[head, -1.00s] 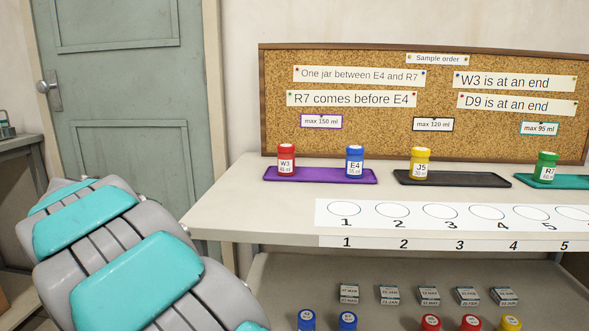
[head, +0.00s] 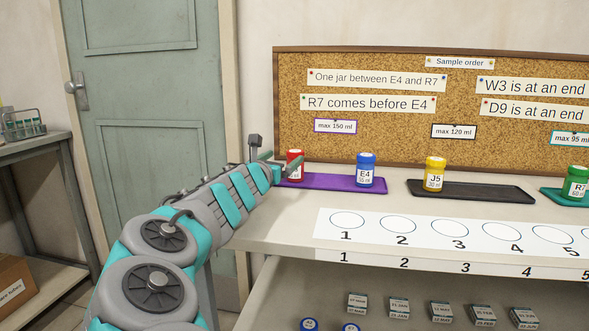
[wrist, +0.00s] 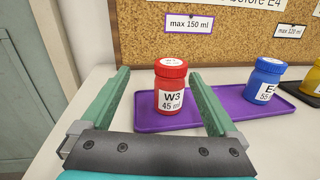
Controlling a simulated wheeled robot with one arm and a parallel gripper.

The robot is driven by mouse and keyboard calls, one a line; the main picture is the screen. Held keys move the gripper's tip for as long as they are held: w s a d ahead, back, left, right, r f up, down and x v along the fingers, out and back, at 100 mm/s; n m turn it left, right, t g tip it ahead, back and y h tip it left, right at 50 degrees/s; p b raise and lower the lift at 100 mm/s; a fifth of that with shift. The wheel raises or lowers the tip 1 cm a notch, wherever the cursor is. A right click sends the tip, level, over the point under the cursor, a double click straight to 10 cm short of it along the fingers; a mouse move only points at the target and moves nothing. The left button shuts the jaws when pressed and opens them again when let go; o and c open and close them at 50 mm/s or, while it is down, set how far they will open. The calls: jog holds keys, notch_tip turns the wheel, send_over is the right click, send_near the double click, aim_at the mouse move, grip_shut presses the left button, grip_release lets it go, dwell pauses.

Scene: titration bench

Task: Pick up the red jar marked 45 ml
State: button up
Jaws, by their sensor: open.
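The red jar (wrist: 170,84) is labelled W3 and 45 ml and stands upright on the left end of the purple tray (wrist: 228,106). In the head view the red jar (head: 295,158) is partly hidden by my gripper (head: 268,162). In the wrist view my gripper (wrist: 164,98) is open, with one green finger to the left of the jar and the other to its lower right. The jar stands between and a little beyond the fingers, and no contact shows.
A blue jar E4 (head: 366,168) stands on the same tray, to the right. A yellow jar J5 (head: 435,172) stands on a black tray (head: 487,192), and a green jar R7 (head: 576,182) is further right. A cork board (head: 372,72) rises behind. Numbered circles (head: 400,226) in front are empty.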

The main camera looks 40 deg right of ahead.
aim_at(291, 159)
jog(key=shift+s+d+f+n, duration=0.15)
jog(key=shift+d+f, duration=0.05)
jog(key=shift+d, duration=0.2)
jog(key=shift+s+d+f+n, duration=0.1)
jog(key=shift+d+f+n, duration=0.1)
jog(key=shift+d, duration=0.2)
jog(key=shift+x, duration=1.05)
jog(key=shift+s+x, duration=0.2)
jog(key=shift+x, duration=2.45)
jog(key=shift+d+r, duration=0.1)
jog(key=shift+r, duration=0.1)
jog(key=shift+c, duration=0.4)
jog(key=c, duration=1.4)
jog(key=shift+r, duration=0.1)
